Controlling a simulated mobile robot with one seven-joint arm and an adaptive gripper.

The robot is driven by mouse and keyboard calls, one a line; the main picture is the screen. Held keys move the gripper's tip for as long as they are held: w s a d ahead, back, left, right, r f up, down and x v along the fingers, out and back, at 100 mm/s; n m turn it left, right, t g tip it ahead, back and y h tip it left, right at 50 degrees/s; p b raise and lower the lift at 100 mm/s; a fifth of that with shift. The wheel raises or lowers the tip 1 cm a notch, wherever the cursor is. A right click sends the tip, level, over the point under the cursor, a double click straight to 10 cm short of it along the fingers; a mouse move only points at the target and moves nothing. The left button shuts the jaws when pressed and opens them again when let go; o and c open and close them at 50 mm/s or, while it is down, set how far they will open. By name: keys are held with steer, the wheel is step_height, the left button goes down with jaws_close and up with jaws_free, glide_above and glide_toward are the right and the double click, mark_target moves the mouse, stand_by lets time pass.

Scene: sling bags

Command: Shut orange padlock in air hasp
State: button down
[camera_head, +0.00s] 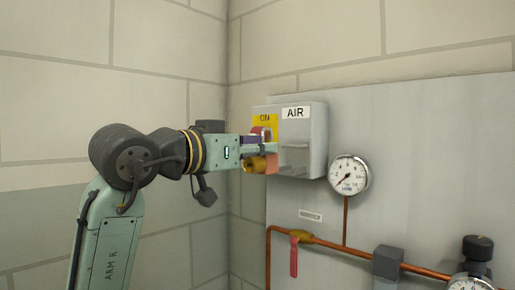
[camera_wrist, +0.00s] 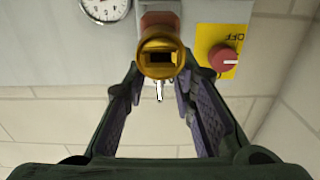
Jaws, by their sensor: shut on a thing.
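The orange padlock (camera_head: 271,163) is at the lower front of the grey AIR box (camera_head: 312,140), at the end of my gripper (camera_head: 262,152). In the wrist view its orange part (camera_wrist: 160,20) shows behind a brass-coloured end (camera_wrist: 160,48) with a dark opening. A small silver piece hangs below that end. My gripper's fingers, also in the wrist view (camera_wrist: 159,72), are shut on the padlock from both sides. The shackle and hasp are hidden, so I cannot tell whether they are engaged or the padlock is locked.
A red knob (camera_wrist: 223,58) sits on a yellow ON/OFF plate (camera_wrist: 232,42) beside the padlock. A pressure gauge (camera_head: 349,175) is right of the box. A copper pipe (camera_head: 345,255) with a red-handled valve (camera_head: 294,255) runs below. Open space lies left of the panel.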

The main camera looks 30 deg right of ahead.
mark_target(289, 146)
steer(key=shift+w+d, duration=0.1)
steer(key=shift+d, duration=0.05)
steer(key=shift+x, duration=3.4)
steer(key=shift+d+f, duration=0.1)
steer(key=c, duration=1.7)
jaws_free()
steer(key=o, duration=0.5)
steer(key=shift+d+f, duration=0.2)
steer(key=shift+c, duration=0.2)
steer(key=shift+o, duration=0.3)
